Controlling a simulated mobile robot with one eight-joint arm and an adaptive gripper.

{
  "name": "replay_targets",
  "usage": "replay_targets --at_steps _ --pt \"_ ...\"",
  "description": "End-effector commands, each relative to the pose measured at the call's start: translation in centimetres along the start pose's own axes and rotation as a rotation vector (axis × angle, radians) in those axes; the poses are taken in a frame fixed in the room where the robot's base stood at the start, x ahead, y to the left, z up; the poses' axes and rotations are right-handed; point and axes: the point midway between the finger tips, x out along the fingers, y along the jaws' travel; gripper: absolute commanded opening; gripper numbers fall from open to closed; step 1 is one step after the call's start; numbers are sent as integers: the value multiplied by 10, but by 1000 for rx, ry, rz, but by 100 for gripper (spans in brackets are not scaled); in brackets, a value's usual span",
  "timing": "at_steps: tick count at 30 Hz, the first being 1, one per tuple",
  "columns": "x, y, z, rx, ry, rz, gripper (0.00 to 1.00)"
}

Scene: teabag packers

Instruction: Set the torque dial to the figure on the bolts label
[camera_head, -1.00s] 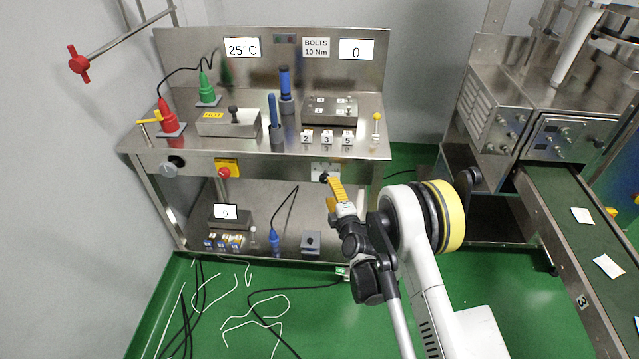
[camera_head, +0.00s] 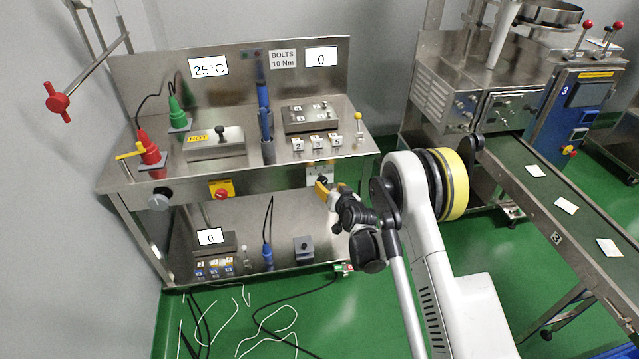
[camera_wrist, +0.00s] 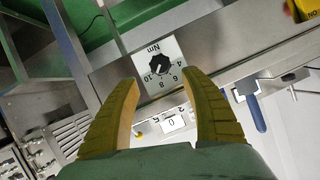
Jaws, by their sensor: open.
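The bolts label (camera_head: 283,60) on the backboard reads "BOLTS 10 Nm". The torque dial is a black knob (camera_wrist: 160,65) on a white plate marked "Nm", with figures including 4, 6, 8 and 10; I cannot tell which its pointer marks. In the head view its plate (camera_head: 319,170) is on the bench's front edge, partly hidden by my gripper. The display (camera_head: 321,56) beside the label reads 0. My gripper (camera_wrist: 160,80) is open, its yellow fingers either side of the knob in the wrist view, with nothing between them. In the head view it (camera_head: 322,188) is at the plate.
A red stop button on a yellow box (camera_head: 221,190) and a grey knob (camera_head: 159,200) are along the same front edge. Numbered white blocks (camera_head: 318,143) and a blue-handled tool (camera_head: 265,122) stand on the bench above. A conveyor (camera_head: 520,190) is at right.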

Motion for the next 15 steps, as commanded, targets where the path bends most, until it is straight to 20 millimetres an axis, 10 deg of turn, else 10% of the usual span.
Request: replay_targets --at_steps 15 --pt "76 -1 1 -2 0 -1 55"
